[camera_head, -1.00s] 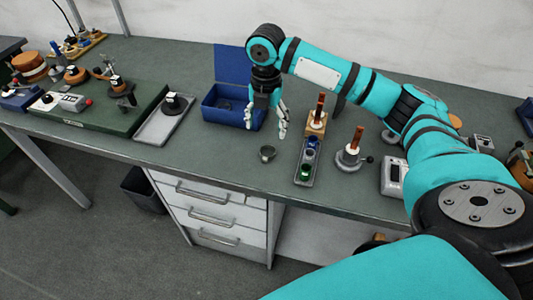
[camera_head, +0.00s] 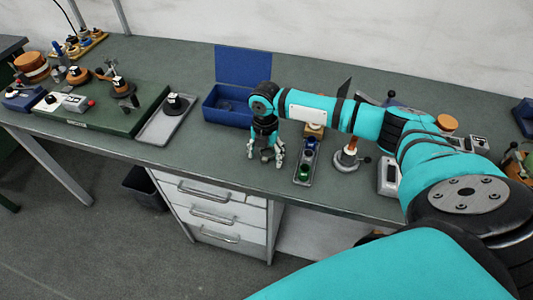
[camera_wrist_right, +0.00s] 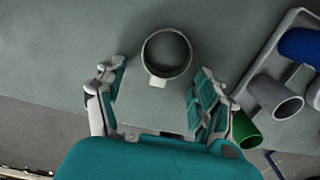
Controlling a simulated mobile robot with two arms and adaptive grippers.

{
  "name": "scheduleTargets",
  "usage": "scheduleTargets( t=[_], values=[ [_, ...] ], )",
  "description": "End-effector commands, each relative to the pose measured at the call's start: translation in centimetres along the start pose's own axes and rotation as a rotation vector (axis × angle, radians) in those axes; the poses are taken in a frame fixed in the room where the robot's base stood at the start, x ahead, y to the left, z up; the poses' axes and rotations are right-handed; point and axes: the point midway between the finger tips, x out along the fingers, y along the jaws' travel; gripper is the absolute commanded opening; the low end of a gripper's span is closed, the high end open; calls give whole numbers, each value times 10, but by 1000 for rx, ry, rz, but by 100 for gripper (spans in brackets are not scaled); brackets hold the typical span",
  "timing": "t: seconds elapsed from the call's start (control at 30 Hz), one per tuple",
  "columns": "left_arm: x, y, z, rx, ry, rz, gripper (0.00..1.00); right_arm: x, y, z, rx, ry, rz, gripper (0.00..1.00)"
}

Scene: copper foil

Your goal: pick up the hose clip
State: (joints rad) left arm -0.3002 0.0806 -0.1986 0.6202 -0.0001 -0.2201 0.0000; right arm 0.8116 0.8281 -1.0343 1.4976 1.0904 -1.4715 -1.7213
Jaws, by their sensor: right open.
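The hose clip looks like a small grey ring with a block on its near side. In the right wrist view it (camera_wrist_right: 158,79) lies on the green-grey bench top, just ahead of and between my right fingertips. My right gripper (camera_wrist_right: 155,88) is open and empty, with a finger on either side of the clip's near edge. No contact shows. In the head view the right gripper (camera_head: 265,157) points down over the bench near its front edge, and the clip is mostly hidden by the fingers. My left gripper is not in view.
Right beside the gripper is a narrow tray (camera_head: 297,182) with blue, grey and green cylinders. A blue open box (camera_head: 222,115) stands behind, and a stand with a copper-coloured rod (camera_head: 347,157) is further right. The bench is clear left of the gripper, up to a grey tray (camera_head: 152,134).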

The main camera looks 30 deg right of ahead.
Motion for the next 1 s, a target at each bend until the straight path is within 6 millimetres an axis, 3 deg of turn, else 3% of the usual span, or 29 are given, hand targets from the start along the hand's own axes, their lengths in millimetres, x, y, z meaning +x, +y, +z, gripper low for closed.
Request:
scheduleTargets(
  t=[0.17,0.7,1.0],
  values=[
    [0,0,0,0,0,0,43,0,0,0,0,0,0,69],
    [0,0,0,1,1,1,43,0,0,0,0,0,0,0],
    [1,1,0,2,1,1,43,-2,0,0,0,-1,0,0]
  ],
)
